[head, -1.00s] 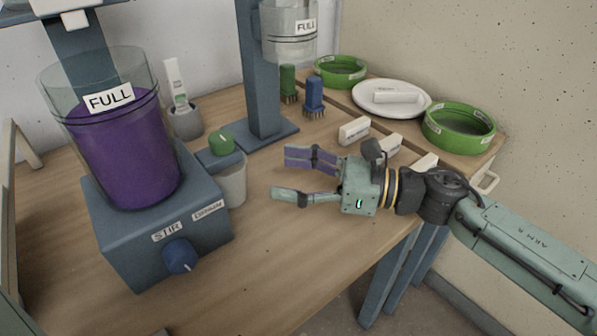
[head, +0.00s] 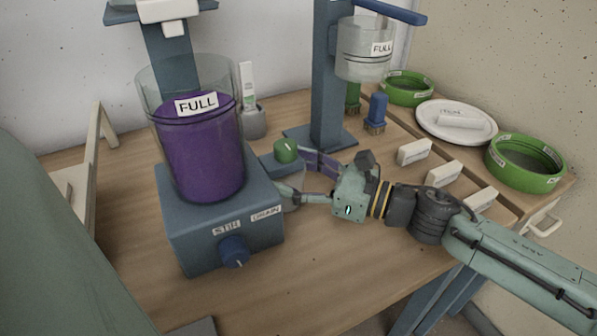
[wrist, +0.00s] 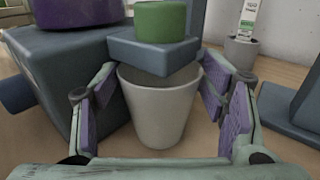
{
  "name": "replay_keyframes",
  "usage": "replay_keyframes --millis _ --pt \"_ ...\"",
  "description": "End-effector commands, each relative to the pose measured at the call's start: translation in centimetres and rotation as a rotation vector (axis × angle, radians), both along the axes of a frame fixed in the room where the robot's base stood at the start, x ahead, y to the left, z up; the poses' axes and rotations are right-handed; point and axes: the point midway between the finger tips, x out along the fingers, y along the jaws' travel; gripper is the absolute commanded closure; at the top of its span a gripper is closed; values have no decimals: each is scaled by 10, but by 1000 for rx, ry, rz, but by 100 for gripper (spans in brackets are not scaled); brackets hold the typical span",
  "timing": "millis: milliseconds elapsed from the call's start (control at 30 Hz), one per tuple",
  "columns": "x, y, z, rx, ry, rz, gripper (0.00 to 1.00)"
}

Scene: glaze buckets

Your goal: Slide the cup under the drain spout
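The cup (wrist: 158,112) is pale grey and stands upright on the table in the wrist view. The blue drain spout block (wrist: 150,52) juts from the stirrer base and overlaps the back of the cup's rim in that view. A green knob (wrist: 160,20) tops the block; it also shows in the head view (head: 286,150). My gripper (head: 303,178) is open, low over the table, with one finger on each side of the cup. Small gaps seem to remain beside the cup. In the head view, my fingers and the base hide most of the cup.
The blue stirrer base (head: 225,235) carries a bucket of purple glaze (head: 203,150) marked FULL. A blue stand (head: 330,90) rises behind my gripper. White blocks (head: 443,173), green bowls (head: 525,165) and a white plate (head: 455,132) lie to the right. The table front is clear.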

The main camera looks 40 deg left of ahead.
Motion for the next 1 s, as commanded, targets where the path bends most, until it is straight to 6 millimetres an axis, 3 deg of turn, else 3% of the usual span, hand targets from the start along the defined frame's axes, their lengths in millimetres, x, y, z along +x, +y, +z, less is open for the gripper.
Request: replay_keyframes --millis 467,500,800,1000 --pt "0 0 0 0 0 0 66" --pt "0 0 0 0 0 0 37" --pt "0 0 0 0 0 1 17" --pt "0 0 0 0 0 1 16"
